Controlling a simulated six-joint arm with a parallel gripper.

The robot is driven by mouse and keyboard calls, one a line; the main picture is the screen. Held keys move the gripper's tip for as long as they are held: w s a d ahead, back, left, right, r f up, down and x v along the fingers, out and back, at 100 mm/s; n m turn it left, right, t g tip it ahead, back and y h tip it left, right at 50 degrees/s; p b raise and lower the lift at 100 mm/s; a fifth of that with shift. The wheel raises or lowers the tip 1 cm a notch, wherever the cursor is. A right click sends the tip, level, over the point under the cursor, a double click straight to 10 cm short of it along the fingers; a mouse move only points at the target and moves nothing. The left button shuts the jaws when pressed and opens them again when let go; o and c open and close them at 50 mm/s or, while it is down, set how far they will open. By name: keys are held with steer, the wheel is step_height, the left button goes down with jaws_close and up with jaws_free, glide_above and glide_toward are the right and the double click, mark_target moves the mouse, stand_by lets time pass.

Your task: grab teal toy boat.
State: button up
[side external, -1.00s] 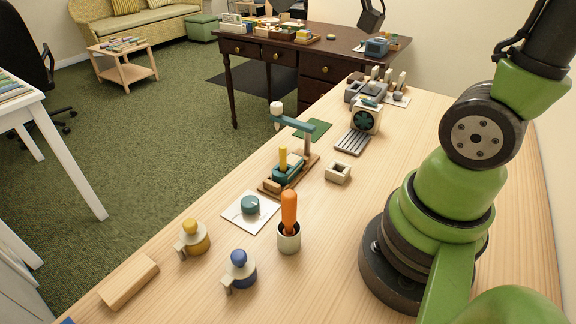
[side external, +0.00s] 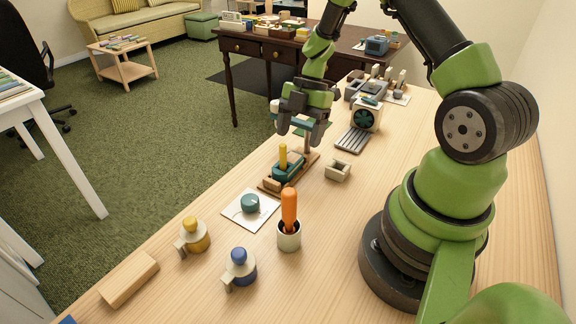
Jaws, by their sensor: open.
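What looks like the teal toy boat (side external: 291,173), with a yellow upright peg, sits on a brown wooden base (side external: 269,186) near the table's far-left edge. A crane-like post (side external: 307,144) stands at the back end of this base. My gripper (side external: 299,128) is open and points down, above and behind the boat, at the crane's top. The crane's teal arm is mostly hidden by my gripper. Part of it seems to show between the fingers, but I cannot tell whether they touch it. My gripper is apart from the boat.
A teal knob on a white card (side external: 236,212), an orange-handled tool in a cup (side external: 289,238), and yellow (side external: 196,238) and blue (side external: 240,270) toys stand nearer. A small beige holder (side external: 338,171), grooved grey plate (side external: 352,140) and fan-like device (side external: 366,117) are to the right.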

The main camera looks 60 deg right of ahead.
mark_target(288, 162)
steer(key=x, duration=0.6)
steer(key=shift+w+a+f, duration=0.25)
steer(key=shift+w+a, duration=0.1)
steer(key=shift+a, duration=0.05)
steer(key=shift+c, duration=0.4)
steer(key=c, duration=0.9)
